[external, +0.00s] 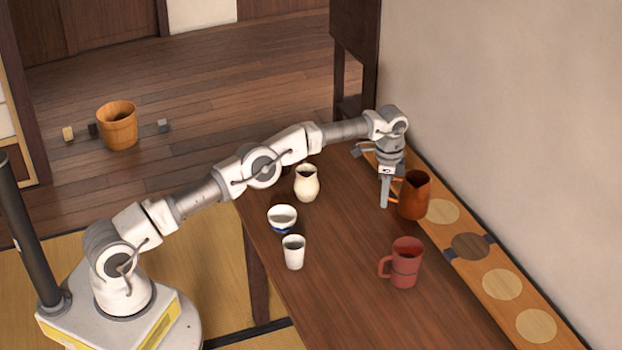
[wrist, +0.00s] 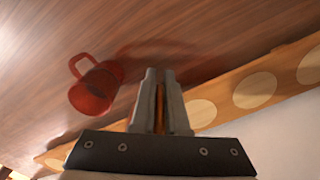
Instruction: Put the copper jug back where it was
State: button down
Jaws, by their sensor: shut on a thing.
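The copper jug (external: 414,196) is at the wall side of the table, upright as far as I can see, in front of or over the wooden board (external: 460,228) with round marks. My gripper (external: 385,196) is shut on the jug's handle, at the jug's left. In the wrist view, a thin orange strip of the copper jug (wrist: 160,112) shows between the fingers of my gripper (wrist: 159,85); the rest is hidden. I cannot tell whether the jug's base touches anything. The board has several pale circles and one dark circle (external: 472,246).
A red mug (external: 405,263) stands in front of the jug on the table (external: 345,260). A cream pitcher (external: 307,183), a bowl (external: 282,217) and a white cup (external: 293,252) stand at the table's left side. The wall (external: 530,120) rises close behind the board.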

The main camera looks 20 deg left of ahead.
jog(key=shift+r, duration=1.55)
jog(key=s+a+n+b, duration=0.2)
jog(key=s+a+n, duration=0.55)
jog(key=s, duration=0.55)
jog(key=w+a+f, duration=0.2)
jog(key=w+f, duration=0.1)
jog(key=f, duration=0.1)
jog(key=w+a+f, duration=0.2)
jog(key=w+f, duration=0.1)
jog(key=f, duration=0.1)
jog(key=w+a+f+b, duration=0.1)
jog(key=w+a+f, duration=0.1)
jog(key=w+f, duration=0.2)
jog(key=shift+a+f, duration=0.15)
jog(key=shift+a, duration=0.1)
jog(key=shift+f+b, duration=0.3)
jog(key=shift+f, duration=1.6)
